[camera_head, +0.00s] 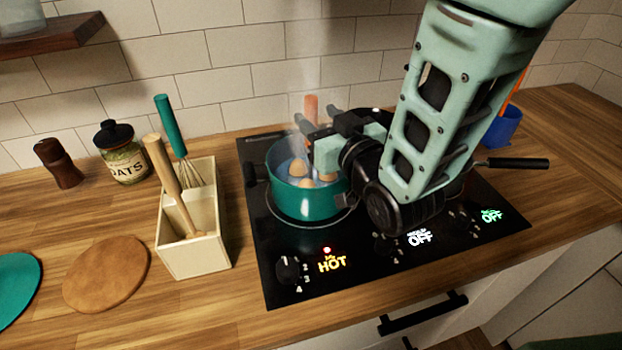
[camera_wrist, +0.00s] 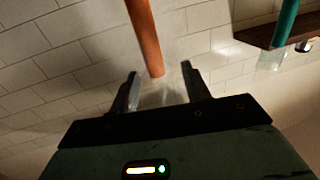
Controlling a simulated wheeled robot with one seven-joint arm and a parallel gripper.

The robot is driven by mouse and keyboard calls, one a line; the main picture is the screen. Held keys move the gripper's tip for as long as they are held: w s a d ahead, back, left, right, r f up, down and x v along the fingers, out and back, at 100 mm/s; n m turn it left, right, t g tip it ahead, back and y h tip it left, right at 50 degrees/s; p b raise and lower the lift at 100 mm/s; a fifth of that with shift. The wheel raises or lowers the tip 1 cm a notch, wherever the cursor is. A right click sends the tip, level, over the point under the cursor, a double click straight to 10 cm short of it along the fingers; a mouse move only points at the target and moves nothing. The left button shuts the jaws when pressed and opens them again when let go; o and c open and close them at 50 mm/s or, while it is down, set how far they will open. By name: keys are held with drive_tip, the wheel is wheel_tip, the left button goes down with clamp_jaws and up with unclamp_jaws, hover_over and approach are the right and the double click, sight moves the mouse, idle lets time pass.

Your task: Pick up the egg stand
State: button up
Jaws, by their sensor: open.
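A teal pot (camera_head: 305,203) stands on the black cooktop with several brown eggs (camera_head: 299,168) inside and steam rising. An upright orange-brown handle (camera_head: 311,104) rises above the pot, apparently the egg stand's handle; the rest of the stand is mostly hidden by the pot and my arm. The handle also shows in the wrist view (camera_wrist: 145,35), its lower end appearing between the fingertips. My gripper (camera_head: 318,127) is open above the pot, close to the handle. Both fingers show apart and empty in the wrist view (camera_wrist: 160,82). I cannot tell whether they touch the handle.
The cooktop (camera_head: 262,262) shows a lit HOT display at left and two OFF displays. A wooden utensil box (camera_head: 195,255) with a whisk stands left of it. An oats jar (camera_head: 122,155) and round boards (camera_head: 105,275) are further left. A pan handle (camera_head: 518,163) sticks out right.

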sight(314, 108)
drive_tip(key=p+x, duration=0.1)
drive_tip(key=x, duration=0.1)
drive_tip(key=p+x, duration=0.1)
drive_tip(key=x, duration=0.1)
drive_tip(key=shift+w+d+p, duration=0.25)
drive_tip(key=shift+w+p, duration=0.05)
drive_tip(key=shift+w+a+f, duration=0.1)
drive_tip(key=shift+w+a, duration=0.15)
drive_tip(key=shift+w, duration=0.2)
clamp_jaws()
